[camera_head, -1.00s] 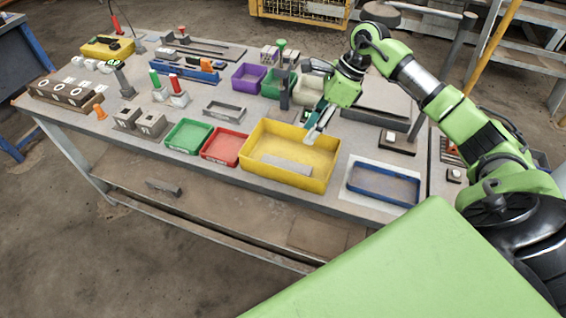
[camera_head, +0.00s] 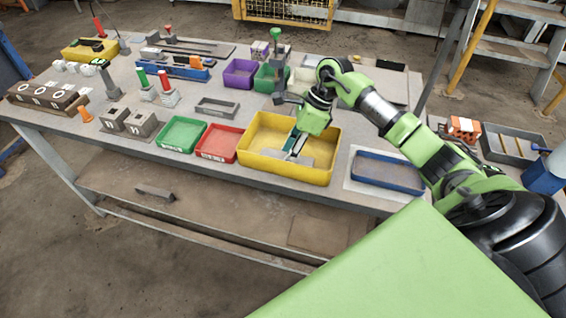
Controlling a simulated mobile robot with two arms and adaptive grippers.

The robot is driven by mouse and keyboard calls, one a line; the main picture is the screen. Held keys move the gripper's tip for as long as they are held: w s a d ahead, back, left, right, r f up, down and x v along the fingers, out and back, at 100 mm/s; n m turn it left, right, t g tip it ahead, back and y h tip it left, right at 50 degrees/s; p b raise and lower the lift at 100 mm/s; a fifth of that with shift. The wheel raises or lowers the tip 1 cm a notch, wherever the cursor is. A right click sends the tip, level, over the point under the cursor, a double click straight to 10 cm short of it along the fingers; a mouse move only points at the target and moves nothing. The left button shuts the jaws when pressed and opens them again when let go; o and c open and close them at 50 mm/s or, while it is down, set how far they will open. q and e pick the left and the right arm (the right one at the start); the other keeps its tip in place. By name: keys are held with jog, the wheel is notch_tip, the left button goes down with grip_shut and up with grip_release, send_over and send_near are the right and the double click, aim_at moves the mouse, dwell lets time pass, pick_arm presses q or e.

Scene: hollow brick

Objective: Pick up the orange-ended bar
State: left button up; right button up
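My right gripper (camera_head: 294,146) points down into the yellow bin (camera_head: 254,163) at the front of the table. Its fingers are small and partly overlap, so I cannot tell whether they are open or shut. A grey bar (camera_head: 293,158) lies in the bin right under the fingertips; the gripper partly hides it, and no orange end can be made out on it. A small orange piece (camera_head: 195,61) shows at the blue holder (camera_head: 172,68) at the back left, too small to identify. My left gripper is not in view.
A green tray (camera_head: 166,148) and a red tray (camera_head: 214,157) stand left of the yellow bin. A blue tray (camera_head: 372,185) is on its right. Purple (camera_head: 229,86) and green bins stand behind. An orange block with holes (camera_head: 463,128) is at far right.

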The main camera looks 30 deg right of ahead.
jog(key=shift+w+a+f, duration=0.1)
jog(key=shift+a+f, duration=0.05)
jog(key=shift+f, duration=0.05)
jog(key=shift+c, duration=0.7)
jog(key=shift+s+d+r, duration=0.1)
jog(key=shift+s+d, duration=0.1)
jog(key=shift+d, duration=0.05)
grip_shut()
jog(key=shift+a, duration=0.1)
